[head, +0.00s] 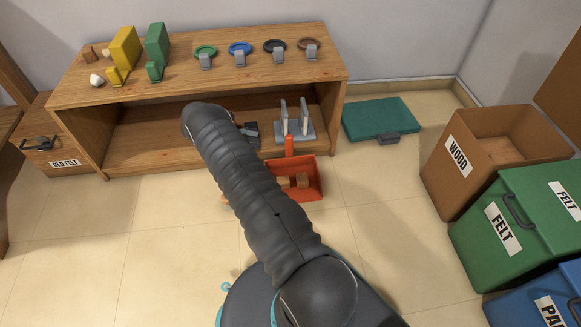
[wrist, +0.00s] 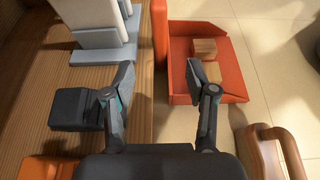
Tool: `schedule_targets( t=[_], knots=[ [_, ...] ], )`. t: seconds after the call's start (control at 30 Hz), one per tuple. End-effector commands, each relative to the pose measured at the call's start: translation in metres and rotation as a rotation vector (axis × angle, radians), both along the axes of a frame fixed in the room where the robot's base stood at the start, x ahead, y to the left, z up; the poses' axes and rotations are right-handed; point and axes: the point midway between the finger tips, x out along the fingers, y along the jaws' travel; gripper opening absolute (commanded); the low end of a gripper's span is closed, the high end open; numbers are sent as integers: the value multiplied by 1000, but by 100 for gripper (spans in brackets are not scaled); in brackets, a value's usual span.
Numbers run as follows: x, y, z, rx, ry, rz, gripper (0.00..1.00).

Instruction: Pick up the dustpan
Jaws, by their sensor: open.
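The orange dustpan (head: 313,192) sits on the floor in front of the shelf, with its handle (head: 289,146) standing up at the shelf side. Small wooden blocks (head: 302,181) lie in it. In the wrist view the dustpan (wrist: 236,85) is at the upper right and its handle (wrist: 160,35) is at top centre. My gripper (wrist: 160,82) is open, with nothing between its fingers. The handle lies ahead of the gap between the fingers, and the right finger overlaps the pan's near corner in the picture. In the head view my arm hides the gripper.
The wooden shelf (head: 130,140) has grey upright holders (wrist: 95,25) and a black block (wrist: 72,108) on its lower board. A wooden handled thing (wrist: 268,150) is at the wrist view's lower right. A green case (head: 375,117) and bins (head: 480,155) are to the right.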

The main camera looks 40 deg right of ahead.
Motion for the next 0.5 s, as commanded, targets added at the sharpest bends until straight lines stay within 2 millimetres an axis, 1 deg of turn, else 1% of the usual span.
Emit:
schedule_targets(
  t=[0.3,0.4,0.5],
  knots=[
    [-26,-43,-20,0,6,-2,57],
    [-33,-55,-26,0,5,0,57],
    [-37,-62,-29,0,4,0,57]
  ],
)
